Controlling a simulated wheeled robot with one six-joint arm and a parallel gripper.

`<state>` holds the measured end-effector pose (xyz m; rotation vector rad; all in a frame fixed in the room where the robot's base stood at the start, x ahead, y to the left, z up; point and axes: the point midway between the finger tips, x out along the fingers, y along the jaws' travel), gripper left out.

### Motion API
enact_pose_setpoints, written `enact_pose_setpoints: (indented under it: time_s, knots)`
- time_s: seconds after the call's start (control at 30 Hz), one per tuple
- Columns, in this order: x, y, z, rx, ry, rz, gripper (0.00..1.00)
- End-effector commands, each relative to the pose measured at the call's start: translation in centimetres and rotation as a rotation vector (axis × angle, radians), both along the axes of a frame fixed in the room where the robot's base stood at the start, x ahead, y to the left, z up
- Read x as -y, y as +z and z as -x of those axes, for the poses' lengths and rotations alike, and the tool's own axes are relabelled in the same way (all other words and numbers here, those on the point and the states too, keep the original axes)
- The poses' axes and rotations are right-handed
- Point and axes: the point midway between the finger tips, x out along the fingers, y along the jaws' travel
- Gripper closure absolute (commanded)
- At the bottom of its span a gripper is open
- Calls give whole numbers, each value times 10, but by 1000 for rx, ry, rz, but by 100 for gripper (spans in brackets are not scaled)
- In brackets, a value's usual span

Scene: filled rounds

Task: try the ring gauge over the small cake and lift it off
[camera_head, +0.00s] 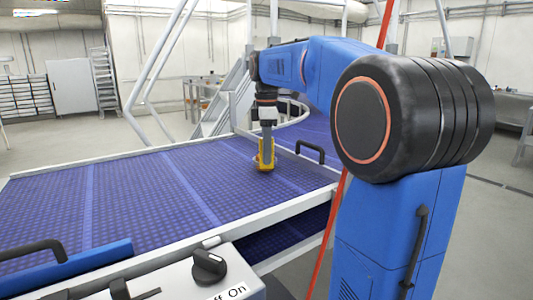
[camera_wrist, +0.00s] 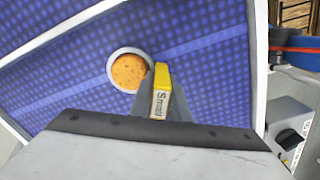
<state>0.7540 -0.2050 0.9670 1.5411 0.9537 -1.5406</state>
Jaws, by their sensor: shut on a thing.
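My gripper (camera_head: 267,150) points straight down over the purple belt (camera_head: 140,190) and is shut on the yellow handle of the ring gauge (camera_head: 263,165). In the wrist view, the handle is marked "Small" and sits between the fingertips of my gripper (camera_wrist: 162,100). The pale ring of the gauge (camera_wrist: 149,62) extends beyond the handle. The small cake (camera_wrist: 128,72), round and orange-brown, shows inside the ring, which appears to surround it. I cannot tell whether the ring touches the cake or rests on the belt.
A black handle (camera_head: 310,152) stands at the belt's right edge. White rails (camera_head: 250,222) border the belt. A control box with a black knob (camera_head: 209,265) stands in front. The belt left of my gripper is clear.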

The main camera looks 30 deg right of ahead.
Motion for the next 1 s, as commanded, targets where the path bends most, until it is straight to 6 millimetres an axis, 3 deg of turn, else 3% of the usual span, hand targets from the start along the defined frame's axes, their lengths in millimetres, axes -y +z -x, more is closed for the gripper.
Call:
enact_pose_setpoints:
  time_s: [0.03, 0.07, 0.13, 0.53, 0.6, 0.63, 1.0]
  knots:
    - [0, 0, 0, -1, 0, 0, 100]
    - [0, 0, 0, -1, 0, 0, 80]
    - [0, 0, 0, 0, 0, 0, 63]
    - [0, 0, 0, -1, 0, 0, 63]
    - [0, 0, 0, -1, 0, 0, 46]
    - [0, 0, 0, -1, 0, 0, 44]
    - [0, 4, 0, 0, 0, 0, 44]
